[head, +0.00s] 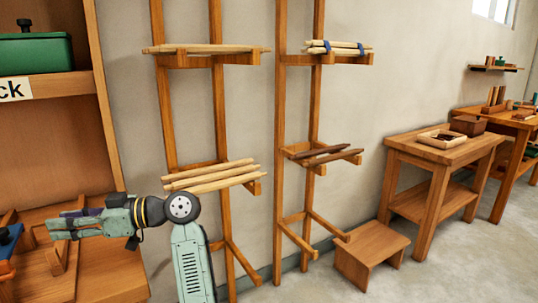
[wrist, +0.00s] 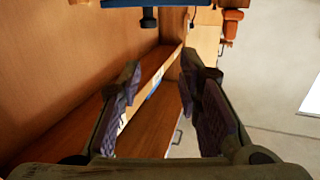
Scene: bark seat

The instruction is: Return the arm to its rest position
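My gripper (head: 62,224) is at the left of the head view, at the end of my green arm, which reaches leftward. It is in front of the lower part of a wooden cabinet (head: 82,262). In the wrist view my gripper (wrist: 160,72) has its two dark-padded fingers spread wide apart. Nothing is held between them. Beyond the fingers, the wrist view shows wooden shelf boards and a wooden panel.
A blue-topped object (head: 9,240) is close left of my gripper. A green box (head: 34,53) sits on the upper shelf. Wooden racks (head: 224,130) with sticks (head: 210,177) stand behind my arm. A low stool (head: 372,253) and side table (head: 440,150) are right; floor is open in front.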

